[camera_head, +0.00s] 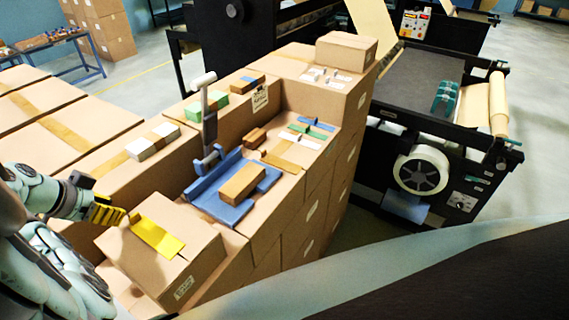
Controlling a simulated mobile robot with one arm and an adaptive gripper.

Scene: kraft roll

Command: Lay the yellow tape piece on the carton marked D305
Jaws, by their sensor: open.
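The yellow tape piece (160,240) lies across the top of a carton (196,228) in the front left. Its upper-left end is close to my gripper. My gripper (122,214), with yellow ribbed fingers, is open at the carton's left edge, just left of the tape's end. I see no tape between the fingers, though the view of the gap is partly hidden.
A blue tray-like fixture (208,203) with a brown block (242,184) and an upright grey handle (209,110) stands behind the carton. Several coloured strips (307,133) and small boxes lie on cartons farther back. A black machine (430,160) stands at right.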

